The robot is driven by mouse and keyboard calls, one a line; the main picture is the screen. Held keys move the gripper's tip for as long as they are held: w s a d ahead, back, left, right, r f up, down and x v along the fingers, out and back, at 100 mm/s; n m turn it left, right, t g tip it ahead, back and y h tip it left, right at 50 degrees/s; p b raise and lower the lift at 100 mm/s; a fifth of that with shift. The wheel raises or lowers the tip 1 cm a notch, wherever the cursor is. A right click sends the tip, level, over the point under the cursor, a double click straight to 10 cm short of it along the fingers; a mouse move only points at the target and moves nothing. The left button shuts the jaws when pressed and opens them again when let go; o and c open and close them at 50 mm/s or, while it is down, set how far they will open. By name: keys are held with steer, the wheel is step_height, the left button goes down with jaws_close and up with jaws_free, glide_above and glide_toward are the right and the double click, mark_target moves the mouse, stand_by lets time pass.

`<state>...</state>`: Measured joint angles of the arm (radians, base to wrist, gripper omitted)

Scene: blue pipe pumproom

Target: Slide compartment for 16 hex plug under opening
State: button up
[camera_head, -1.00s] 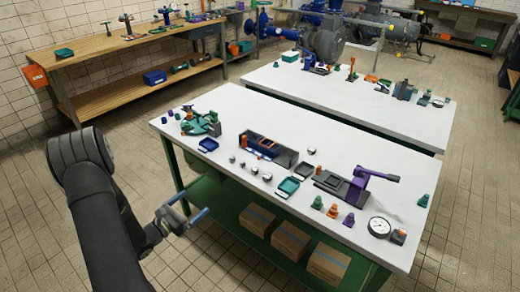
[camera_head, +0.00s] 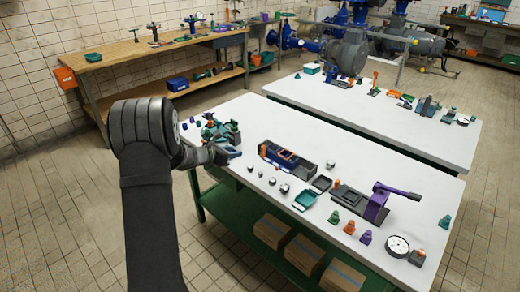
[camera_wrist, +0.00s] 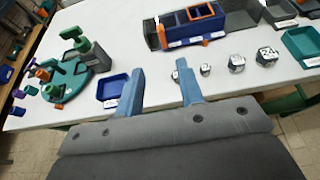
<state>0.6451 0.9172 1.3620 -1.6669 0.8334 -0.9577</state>
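A long dark slide unit (camera_head: 306,168) lies on the near white table, with a blue part with orange-edged compartments (camera_head: 282,155) at its left. In the wrist view the blue part (camera_wrist: 185,32) is at the top centre, with an orange piece (camera_wrist: 162,34) at its left end. Which compartment is marked 16 cannot be read. Several silver plugs (camera_wrist: 236,62) with labels stand in a row in front of the unit. My gripper (camera_wrist: 160,64) is open and empty, its blue fingers apart, on the near side of the unit.
A small blue tray (camera_wrist: 112,89) and a round green fixture (camera_wrist: 66,78) are left of my fingers. Teal (camera_head: 305,200) and dark trays (camera_head: 321,183), a purple-handled press (camera_head: 378,202) and a dial gauge (camera_head: 397,246) stand further right. The table's front edge is close.

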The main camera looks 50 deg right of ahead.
mark_target(262, 148)
steer(key=x, duration=1.6)
steer(key=shift+d+f, duration=0.15)
steer(key=shift+d, duration=0.15)
jaws_close()
